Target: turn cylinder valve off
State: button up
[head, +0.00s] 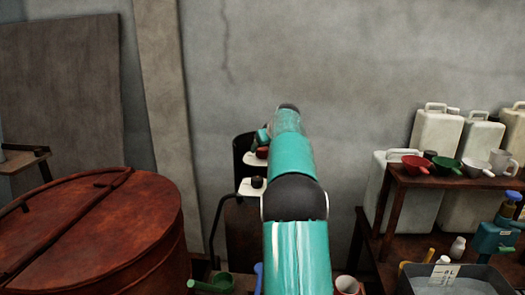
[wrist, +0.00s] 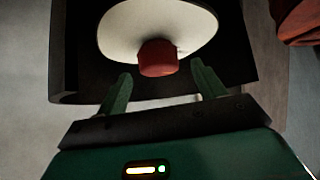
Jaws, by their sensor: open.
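A red valve knob (wrist: 157,57) sits on a round white face within a dark housing (wrist: 240,50) in the wrist view. In the head view the red knob (head: 262,152) shows small beside my arm, over a white plate, with a dark cylinder-like body (head: 241,150) behind. My gripper (wrist: 163,82) is open and empty. Its two green fingers point toward the knob, one off each side, with the knob just beyond the tips and no contact visible. In the head view my arm hides most of the gripper and part of the valve.
A second white plate with a black knob (head: 257,182) stands just below. A large rust-red vat (head: 100,235) fills the left. A wooden shelf (head: 400,183) with funnels and white jerrycans (head: 436,133) is at right. A grey wall closes the back.

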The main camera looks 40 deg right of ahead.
aim_at(263, 149)
jog(key=shift+x, duration=1.75)
jog(key=shift+c, duration=0.4)
jog(key=c, duration=0.9)
